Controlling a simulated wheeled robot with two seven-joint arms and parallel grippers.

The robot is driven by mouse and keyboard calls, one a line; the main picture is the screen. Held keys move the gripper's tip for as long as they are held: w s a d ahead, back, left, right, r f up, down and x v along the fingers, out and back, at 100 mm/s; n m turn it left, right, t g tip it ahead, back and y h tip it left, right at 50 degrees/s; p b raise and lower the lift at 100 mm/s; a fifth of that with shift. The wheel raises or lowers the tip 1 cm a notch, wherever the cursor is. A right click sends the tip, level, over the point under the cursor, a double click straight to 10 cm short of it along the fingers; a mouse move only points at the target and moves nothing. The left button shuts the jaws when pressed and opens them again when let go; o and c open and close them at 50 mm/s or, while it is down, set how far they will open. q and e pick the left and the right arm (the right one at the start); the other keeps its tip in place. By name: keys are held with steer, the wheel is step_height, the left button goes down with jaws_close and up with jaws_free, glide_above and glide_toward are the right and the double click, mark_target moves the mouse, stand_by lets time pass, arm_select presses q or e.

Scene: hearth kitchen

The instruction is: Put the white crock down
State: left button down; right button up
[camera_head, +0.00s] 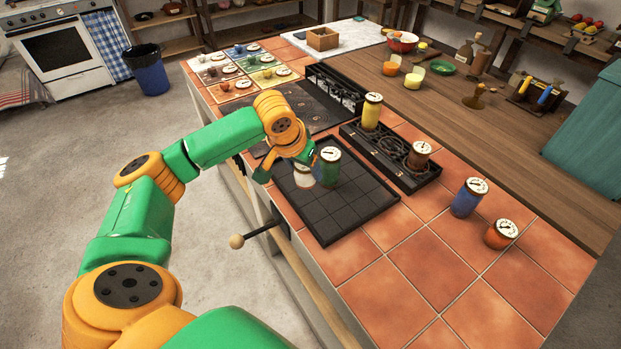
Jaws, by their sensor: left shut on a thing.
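The white crock (303,178) is at the left end of the black gridded tray (345,208), partly hidden by my left gripper. My left gripper (294,168) is shut on the white crock, low over the tray. I cannot tell whether the crock's base touches the tray. A green crock (328,169) with a pale dial lid stands upright on the tray, close to the right of the white crock. My right gripper is not in view.
A black rack (390,157) behind the tray holds a yellow crock (372,112) and a brown crock (419,156). A blue crock (467,198) and an orange crock (500,235) stand on the tiles at right. The tray's front half is clear. A wooden-knobbed handle (237,241) sticks out in front.

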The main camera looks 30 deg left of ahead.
mark_target(299, 166)
arm_select(q)
steer(key=w+f, duration=0.3)
steer(key=f, duration=0.1)
steer(key=shift+a+f, duration=0.1)
steer(key=shift+a, duration=0.2)
steer(key=f, duration=0.3)
steer(key=shift+w+a+f, duration=0.1)
steer(key=shift+w+f, duration=0.1)
steer(key=shift+f, duration=0.05)
steer(key=shift+c, duration=0.3)
jaws_free()
steer(key=shift+s+r, duration=0.1)
steer(key=v, duration=1.2)
